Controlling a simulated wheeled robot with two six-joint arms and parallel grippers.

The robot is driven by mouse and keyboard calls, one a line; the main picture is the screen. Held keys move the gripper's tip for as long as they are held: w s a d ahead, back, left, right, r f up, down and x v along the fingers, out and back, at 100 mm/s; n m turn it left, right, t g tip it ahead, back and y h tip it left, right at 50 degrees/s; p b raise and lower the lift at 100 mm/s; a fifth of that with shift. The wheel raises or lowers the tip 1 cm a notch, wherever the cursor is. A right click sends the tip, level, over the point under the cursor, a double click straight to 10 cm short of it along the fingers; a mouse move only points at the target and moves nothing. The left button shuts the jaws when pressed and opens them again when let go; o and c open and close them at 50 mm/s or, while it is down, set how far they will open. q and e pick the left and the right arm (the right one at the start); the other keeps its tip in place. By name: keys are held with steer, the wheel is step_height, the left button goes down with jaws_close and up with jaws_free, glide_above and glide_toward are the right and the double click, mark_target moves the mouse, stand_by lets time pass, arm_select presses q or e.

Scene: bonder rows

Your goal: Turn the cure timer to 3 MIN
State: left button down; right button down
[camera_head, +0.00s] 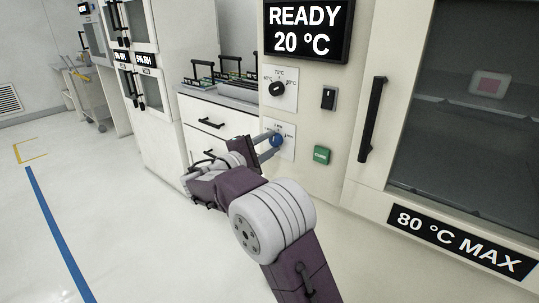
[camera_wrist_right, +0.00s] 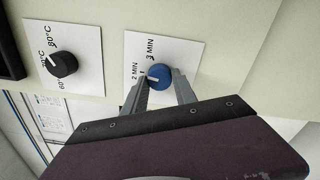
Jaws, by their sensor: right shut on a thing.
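The cure timer is a blue knob (camera_head: 276,140) on a white label plate, low on the cream panel. In the right wrist view the same blue knob (camera_wrist_right: 160,76) has a white mark that points left, nearer the 2 MIN print than the 3 MIN print. My right gripper (camera_head: 270,146) reaches the plate with its grey fingers shut on the knob, one on each side. The fingers also show in the wrist view (camera_wrist_right: 160,92), and they hide part of the plate. My left gripper is out of view.
A black temperature dial (camera_head: 277,89) sits above the timer, also seen in the wrist view (camera_wrist_right: 62,64). Right of the knob are a green CURE button (camera_head: 322,155) and a black switch (camera_head: 328,98). The display (camera_head: 306,30) reads READY 20 °C. A door handle (camera_head: 373,118) stands out farther right.

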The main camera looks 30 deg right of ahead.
steer(key=m+b, duration=0.6)
steer(key=b, duration=0.1)
steer(key=shift+f, duration=0.25)
steer(key=m+b, duration=0.2)
steer(key=m, duration=0.1)
steer(key=shift+r, duration=0.15)
steer(key=shift+r+m+b, duration=0.1)
steer(key=shift+m+b, duration=0.5)
steer(key=shift+b, duration=0.15)
steer(key=shift+r, duration=0.1)
steer(key=c, duration=1)
jaws_free()
